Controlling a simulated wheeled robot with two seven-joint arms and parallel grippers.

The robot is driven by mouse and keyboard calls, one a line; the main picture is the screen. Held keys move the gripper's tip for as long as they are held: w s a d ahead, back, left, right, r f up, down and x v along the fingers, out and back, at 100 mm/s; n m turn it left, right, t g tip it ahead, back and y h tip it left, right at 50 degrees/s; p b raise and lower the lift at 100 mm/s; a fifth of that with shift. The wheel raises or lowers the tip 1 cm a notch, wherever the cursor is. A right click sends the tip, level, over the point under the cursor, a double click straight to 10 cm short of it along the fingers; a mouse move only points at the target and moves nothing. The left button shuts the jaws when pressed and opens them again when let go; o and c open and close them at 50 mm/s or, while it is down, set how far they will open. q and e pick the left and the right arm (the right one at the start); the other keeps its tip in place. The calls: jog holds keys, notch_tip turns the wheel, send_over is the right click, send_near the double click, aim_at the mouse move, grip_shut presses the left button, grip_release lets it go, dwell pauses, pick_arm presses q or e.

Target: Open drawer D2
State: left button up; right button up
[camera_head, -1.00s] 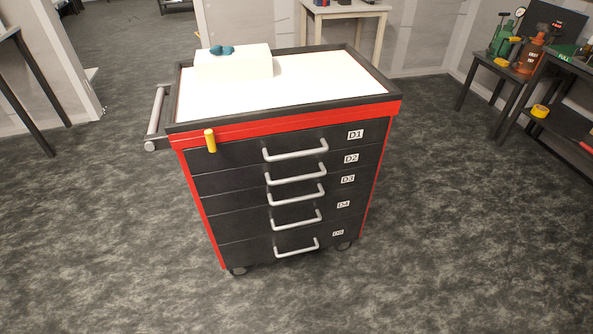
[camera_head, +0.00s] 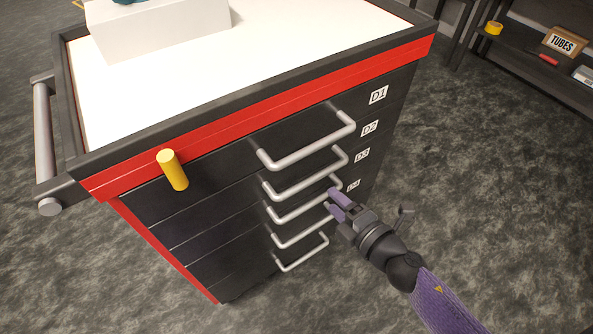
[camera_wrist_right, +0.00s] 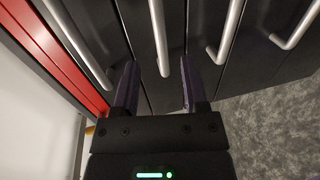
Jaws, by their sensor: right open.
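Drawer D2 (camera_head: 370,128) is the second dark drawer from the top of the red and black cart; its front looks flush with the others, so it is closed. Its silver bar handle (camera_head: 310,179) sits below the D1 handle (camera_head: 310,149). My right gripper (camera_head: 338,205) is open and empty in front of the drawer fronts; in the head view its purple fingers overlap the right end of the D3 handle. In the right wrist view the open fingers (camera_wrist_right: 157,80) straddle the D2 handle (camera_wrist_right: 158,38) in the picture; I cannot tell the depth gap. My left gripper is out of view.
A yellow cylinder (camera_head: 172,170) sticks out at the cart's upper left front. A white box (camera_head: 160,30) stands on the white cart top. A push bar (camera_head: 43,140) is on the left side. The floor to the right is free; a shelf (camera_head: 540,70) stands beyond.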

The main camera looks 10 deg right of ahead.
aim_at(312, 178)
jog(key=b+x, duration=0.1)
jog(key=x, duration=0.7)
jog(key=shift+w, duration=0.3)
grip_shut()
dwell(0.4)
dwell(0.4)
